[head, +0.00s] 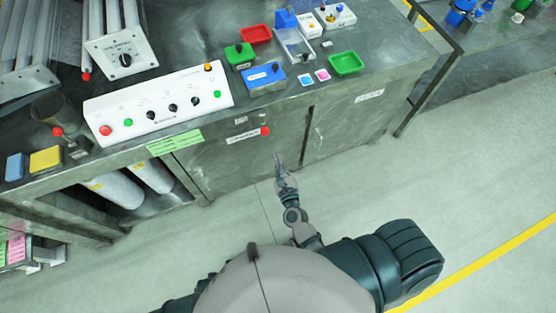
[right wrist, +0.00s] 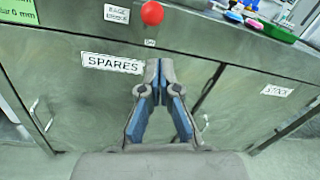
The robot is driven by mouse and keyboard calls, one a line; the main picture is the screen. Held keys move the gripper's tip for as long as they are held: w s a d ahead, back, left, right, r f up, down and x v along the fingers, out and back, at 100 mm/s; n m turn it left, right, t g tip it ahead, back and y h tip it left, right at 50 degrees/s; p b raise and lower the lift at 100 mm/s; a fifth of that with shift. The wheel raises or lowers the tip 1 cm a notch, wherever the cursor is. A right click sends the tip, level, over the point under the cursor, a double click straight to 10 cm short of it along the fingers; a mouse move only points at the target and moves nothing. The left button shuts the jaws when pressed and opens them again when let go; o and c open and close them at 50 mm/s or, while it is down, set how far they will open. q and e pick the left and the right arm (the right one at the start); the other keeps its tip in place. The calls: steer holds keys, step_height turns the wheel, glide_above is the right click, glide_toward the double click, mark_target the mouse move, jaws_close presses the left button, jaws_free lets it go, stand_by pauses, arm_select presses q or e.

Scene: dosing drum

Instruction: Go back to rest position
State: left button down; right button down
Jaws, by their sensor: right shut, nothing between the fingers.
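My right gripper (head: 279,165) is in front of the metal cabinet below the worktop, apart from the table's objects. In the right wrist view its fingers (right wrist: 159,72) meet at the tips, with nothing between them. Behind them is the cabinet front with a SPARES label (right wrist: 111,63). A red knob (right wrist: 152,13) sits above the fingertips in that view; it also shows in the head view (head: 265,131). My left gripper is not in view.
The workbench (head: 395,62) carries a white control panel (head: 158,104), a red tray (head: 256,34), a green tray (head: 346,64) and a blue box (head: 262,77). Open shelves with white cylinders (head: 115,189) are at lower left. The floor (head: 460,170) at the right is clear, with a yellow line.

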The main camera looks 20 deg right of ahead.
steer(key=shift+d, duration=0.5)
steer(key=shift+a, duration=0.1)
steer(key=s+a+f+n+g+y, duration=0.25)
steer(key=s+f+n+g, duration=0.2)
steer(key=f+n, duration=0.7)
steer(key=s+a+f+n+g+y, duration=0.2)
steer(key=s+f+n+g+y, duration=0.3)
steer(key=f+n, duration=0.65)
steer(key=s+d+f+n+g+h, duration=0.3)
steer(key=s+d+f+n, duration=0.2)
steer(key=s, duration=0.4)
steer(key=s+d+f+n+g+h, duration=0.3)
steer(key=s+d+f+n+g, duration=0.1)
steer(key=s+f+n, duration=0.3)
step_height(320, 180, down, 3)
steer(key=s+d, duration=0.1)
steer(key=s, duration=0.1)
steer(key=shift+s+d+n, duration=0.3)
steer(key=shift+s, duration=0.1)
